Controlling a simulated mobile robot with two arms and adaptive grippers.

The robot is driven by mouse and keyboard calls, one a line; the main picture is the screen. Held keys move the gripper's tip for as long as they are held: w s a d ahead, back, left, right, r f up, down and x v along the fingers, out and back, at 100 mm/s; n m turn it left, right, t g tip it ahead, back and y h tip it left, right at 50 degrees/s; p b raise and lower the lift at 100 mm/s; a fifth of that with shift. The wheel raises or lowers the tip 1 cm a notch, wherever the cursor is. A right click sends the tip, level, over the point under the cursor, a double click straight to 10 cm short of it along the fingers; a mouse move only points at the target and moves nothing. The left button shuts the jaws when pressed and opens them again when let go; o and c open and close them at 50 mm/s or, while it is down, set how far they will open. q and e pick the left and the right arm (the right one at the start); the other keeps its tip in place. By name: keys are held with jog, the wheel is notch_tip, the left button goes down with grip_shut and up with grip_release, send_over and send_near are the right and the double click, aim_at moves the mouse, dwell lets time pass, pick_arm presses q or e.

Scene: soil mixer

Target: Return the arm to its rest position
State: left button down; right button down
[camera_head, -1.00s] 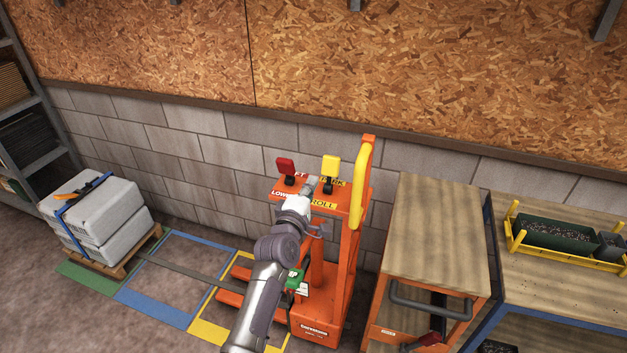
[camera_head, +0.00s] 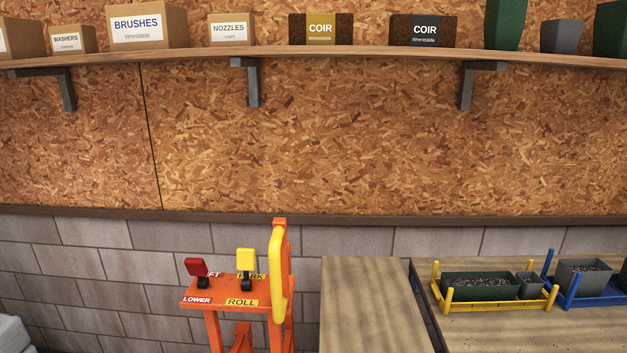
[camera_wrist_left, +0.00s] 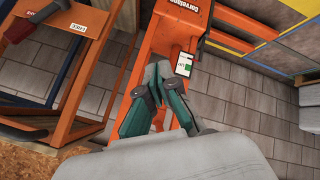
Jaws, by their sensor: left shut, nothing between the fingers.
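My left gripper (camera_wrist_left: 165,85) shows in the left wrist view with its green fingers drawn together and nothing between them. It is in front of the orange lift machine (camera_wrist_left: 150,75); I cannot tell the exact gap. In the head view the machine's panel (camera_head: 222,291) carries a red lever (camera_head: 196,268) and a yellow lever (camera_head: 246,262), with a yellow handle (camera_head: 279,275) beside them. Neither arm shows in the head view. My right gripper is in no view.
A wooden-topped cart (camera_head: 365,300) stands right of the machine, and a bench (camera_head: 500,330) with a yellow rack (camera_head: 495,308) and a blue rack (camera_head: 590,302) stands further right. A shelf (camera_head: 350,54) with boxes and pots runs along the wall above.

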pick_arm(q)
jog(key=s+a+f+m+g+b, duration=0.1)
jog(key=s+f+m+g, duration=0.1)
jog(key=s+f, duration=0.5)
jog(key=s+a+f+m+g+b, duration=0.2)
jog(key=s+f, duration=0.4)
jog(key=s, duration=1.1)
jog(key=s+a+f+m+g+y+b, duration=0.1)
jog(key=s+a+f+m+g+b, duration=0.1)
jog(key=s+f, duration=0.5)
jog(key=s+m+g, duration=0.1)
jog(key=s+m, duration=0.1)
jog(key=s, duration=0.3)
jog(key=shift+s+a+f+m+g, duration=0.2)
jog(key=shift+s+f+m+g, duration=0.1)
jog(key=shift+f+g, duration=0.1)
